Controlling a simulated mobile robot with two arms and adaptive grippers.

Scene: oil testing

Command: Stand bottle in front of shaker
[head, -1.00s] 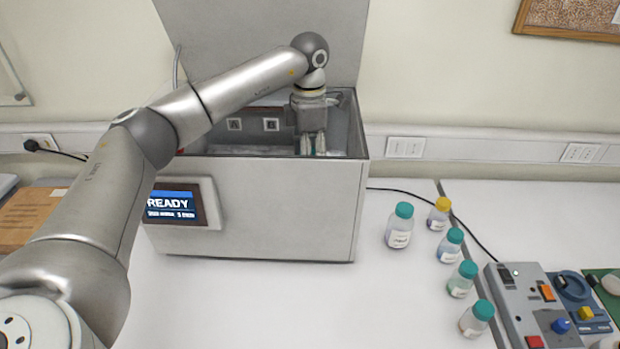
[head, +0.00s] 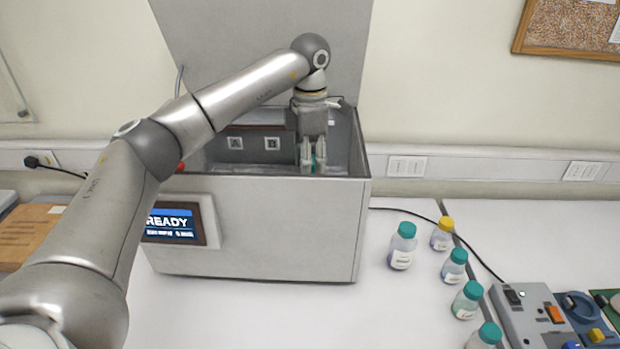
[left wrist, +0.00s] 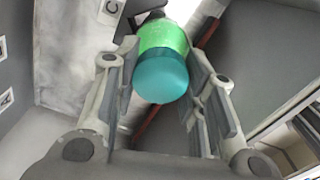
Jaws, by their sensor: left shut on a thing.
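The shaker (head: 275,228) is a large grey box with its lid raised, and its screen reads READY. My left gripper (head: 313,167) points down inside its right part, behind the front wall. It is shut on a bottle with a teal cap (left wrist: 160,78) and a bright green body (left wrist: 163,38), seen between the fingers in the left wrist view. In the head view only a bit of teal shows between the fingers, and the bottle's lower part is hidden. My right gripper is not in view.
Right of the shaker stand several bottles: a teal-capped one (head: 402,248) nearest it, a yellow-capped one (head: 442,235), and more teal-capped ones (head: 454,267). A grey control box (head: 528,318) is at the right. The white bench in front of the shaker is clear.

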